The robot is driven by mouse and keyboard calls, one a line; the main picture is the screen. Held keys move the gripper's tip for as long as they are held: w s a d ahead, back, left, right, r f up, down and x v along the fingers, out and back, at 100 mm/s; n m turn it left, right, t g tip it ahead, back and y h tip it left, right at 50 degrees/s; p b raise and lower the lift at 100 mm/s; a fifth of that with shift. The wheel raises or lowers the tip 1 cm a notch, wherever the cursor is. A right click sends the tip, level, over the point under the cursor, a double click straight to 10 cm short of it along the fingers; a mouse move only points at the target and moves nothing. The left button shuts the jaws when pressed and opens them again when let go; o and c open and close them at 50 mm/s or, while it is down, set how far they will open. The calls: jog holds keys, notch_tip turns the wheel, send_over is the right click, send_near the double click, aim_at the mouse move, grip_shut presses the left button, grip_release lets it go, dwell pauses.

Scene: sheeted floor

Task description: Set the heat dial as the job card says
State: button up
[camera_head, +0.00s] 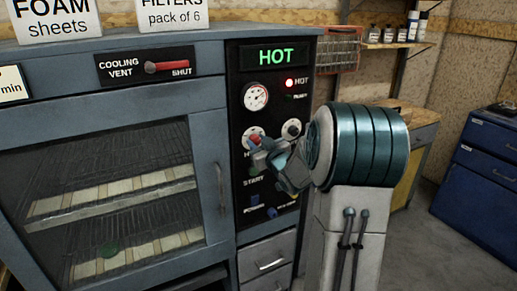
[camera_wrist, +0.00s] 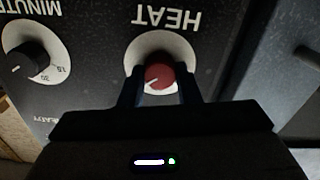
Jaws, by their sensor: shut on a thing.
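The heat dial is a red knob on a pale round plate; in the wrist view the heat dial (camera_wrist: 158,76) sits between my two fingers, its lettering upside down. A white mark shows on the knob, but its setting is too small to read. My gripper (camera_wrist: 158,90) is shut on the heat dial. In the head view my gripper (camera_head: 263,148) reaches the black control panel (camera_head: 238,203) from the right and partly covers the heat dial (camera_head: 254,138). A card cut off at the left edge (camera_head: 10,84) ends in "min"; its other text is out of view.
The minutes dial (camera_head: 291,128) is close beside the heat dial. The red cooling vent lever (camera_head: 166,67) points toward SHUT. A door handle (camera_head: 220,188) stands left of the panel.

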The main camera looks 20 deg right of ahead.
jog(key=n+b, duration=0.1)
jog(key=b, duration=0.1)
jog(key=n+b, duration=0.2)
jog(key=b, duration=0.1)
jog(key=n+b, duration=0.2)
jog(key=b, duration=0.1)
jog(key=shift+a+f, duration=0.1)
jog(key=shift+f, duration=0.25)
jog(key=n+b, duration=0.5)
jog(key=shift+r, duration=0.25)
jog(key=o, duration=1)
jog(key=shift+s, duration=0.1)
jog(key=s, duration=1.3)
jog(key=shift+s+d, duration=0.25)
jog(key=shift+s, duration=0.1)
jog(key=shift+r+p, duration=0.15)
jog(key=shift+p, duration=0.15)
